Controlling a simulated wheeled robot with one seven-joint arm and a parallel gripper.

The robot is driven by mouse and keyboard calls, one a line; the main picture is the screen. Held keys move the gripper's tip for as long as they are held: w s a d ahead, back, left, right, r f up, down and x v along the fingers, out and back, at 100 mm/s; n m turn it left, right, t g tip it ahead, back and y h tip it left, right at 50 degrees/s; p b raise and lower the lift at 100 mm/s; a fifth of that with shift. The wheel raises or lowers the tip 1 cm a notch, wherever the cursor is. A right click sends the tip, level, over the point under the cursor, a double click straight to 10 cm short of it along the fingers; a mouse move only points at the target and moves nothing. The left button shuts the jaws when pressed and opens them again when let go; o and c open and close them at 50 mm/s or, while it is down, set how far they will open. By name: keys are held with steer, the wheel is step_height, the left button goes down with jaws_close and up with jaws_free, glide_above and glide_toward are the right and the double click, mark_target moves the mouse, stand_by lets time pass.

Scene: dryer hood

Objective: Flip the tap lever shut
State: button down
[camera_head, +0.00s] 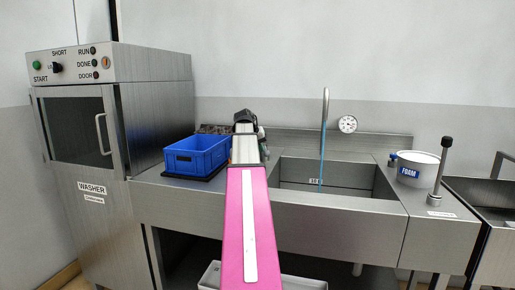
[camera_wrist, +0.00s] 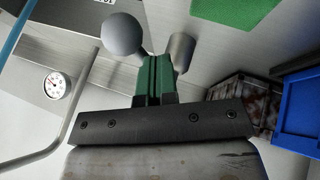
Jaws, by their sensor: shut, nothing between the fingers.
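The tap's spout (camera_head: 325,108) rises behind the sink, and a blue stream of water (camera_head: 322,155) falls from it into the basin. The stream also shows at the upper left of the wrist view (camera_wrist: 17,32). In the wrist view, a grey ball knob (camera_wrist: 122,34), which looks like the lever's end, lies just left of my gripper (camera_wrist: 155,62). A grey cylinder (camera_wrist: 182,50) lies just right of it. My green fingers are shut and empty between the two; contact is unclear. They hide whatever joins knob and cylinder. My arm hides the lever in the head view.
A blue crate (camera_head: 196,155) stands left of my arm, with a dark, dirty rack (camera_wrist: 238,100) close by. A round gauge (camera_head: 347,124) is on the wall right of the spout. A foam tub (camera_head: 418,168) and the sink basin (camera_head: 345,180) are to the right.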

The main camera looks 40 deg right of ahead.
steer(key=shift+s, duration=0.15)
steer(key=shift+s+d+n+t, duration=0.5)
steer(key=shift+n, duration=0.3)
steer(key=shift+s+d+n+t, duration=0.45)
steer(key=shift+d+n, duration=0.15)
steer(key=shift+n, duration=0.2)
steer(key=d+n+t, duration=0.1)
steer(key=s+d+n+t+y, duration=0.1)
steer(key=d+n, duration=0.1)
steer(key=shift+n+y, duration=0.3)
steer(key=d+n+t+y, duration=0.1)
steer(key=d+n+y, duration=0.1)
steer(key=d+n, duration=0.3)
steer(key=shift+w+d+t, duration=0.3)
steer(key=shift+d+t, duration=0.05)
steer(key=shift+d, duration=0.45)
